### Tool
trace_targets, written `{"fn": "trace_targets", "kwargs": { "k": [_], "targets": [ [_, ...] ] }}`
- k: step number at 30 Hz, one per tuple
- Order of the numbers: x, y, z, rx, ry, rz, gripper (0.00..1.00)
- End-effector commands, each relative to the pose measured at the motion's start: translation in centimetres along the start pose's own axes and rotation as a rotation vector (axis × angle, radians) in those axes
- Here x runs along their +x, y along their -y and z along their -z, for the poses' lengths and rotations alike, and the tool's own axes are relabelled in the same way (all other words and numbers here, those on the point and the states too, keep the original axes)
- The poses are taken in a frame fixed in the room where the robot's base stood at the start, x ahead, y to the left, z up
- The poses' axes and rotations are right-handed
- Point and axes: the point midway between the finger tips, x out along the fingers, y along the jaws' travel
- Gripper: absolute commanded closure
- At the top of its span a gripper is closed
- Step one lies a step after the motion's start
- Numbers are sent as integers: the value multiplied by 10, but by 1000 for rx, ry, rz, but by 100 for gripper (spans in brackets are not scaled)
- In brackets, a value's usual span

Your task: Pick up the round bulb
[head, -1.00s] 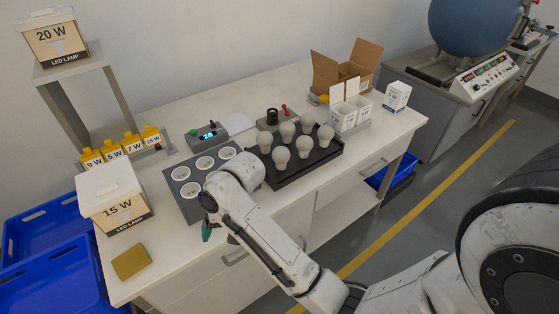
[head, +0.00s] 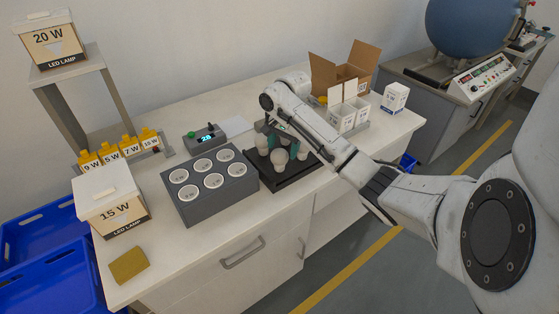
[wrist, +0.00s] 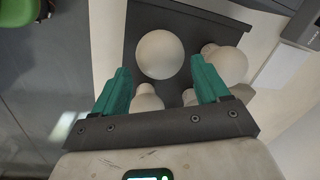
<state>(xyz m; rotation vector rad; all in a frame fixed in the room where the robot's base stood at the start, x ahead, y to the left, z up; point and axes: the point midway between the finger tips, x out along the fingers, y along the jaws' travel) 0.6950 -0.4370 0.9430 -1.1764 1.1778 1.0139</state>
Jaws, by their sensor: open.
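A dark tray (head: 284,183) holds several white bulbs on the table. The round bulb (wrist: 160,55) looks like a large pale globe at the tray's front left, and in the head view it appears as a pale ball (head: 279,160). My gripper (wrist: 155,84) is open and empty, pointing down over the tray, with teal fingers apart. In the wrist view the globe lies just beyond the fingertips, not between them. Another bulb (wrist: 148,97) shows partly between the fingers. A further bulb (wrist: 230,62) is beside the right finger. My arm hides the tray's back right.
A grey rack (head: 207,200) with round sockets stands left of the tray. A control box with a green display (head: 206,137) is behind it. White cartons (head: 349,116) and an open cardboard box (head: 340,72) stand at the back right. A 15 W box (head: 112,203) is far left.

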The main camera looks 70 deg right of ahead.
Motion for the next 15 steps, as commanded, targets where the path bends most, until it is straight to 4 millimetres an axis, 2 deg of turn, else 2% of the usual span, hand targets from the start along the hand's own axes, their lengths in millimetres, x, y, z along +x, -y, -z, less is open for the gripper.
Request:
{"fn": "trace_targets", "kwargs": {
  "k": [8, 15],
  "targets": [
    [19, 0, -1, -1, -1, -1, 26],
    [51, 1, -3, -1, -2, -1, 26]
  ]
}}
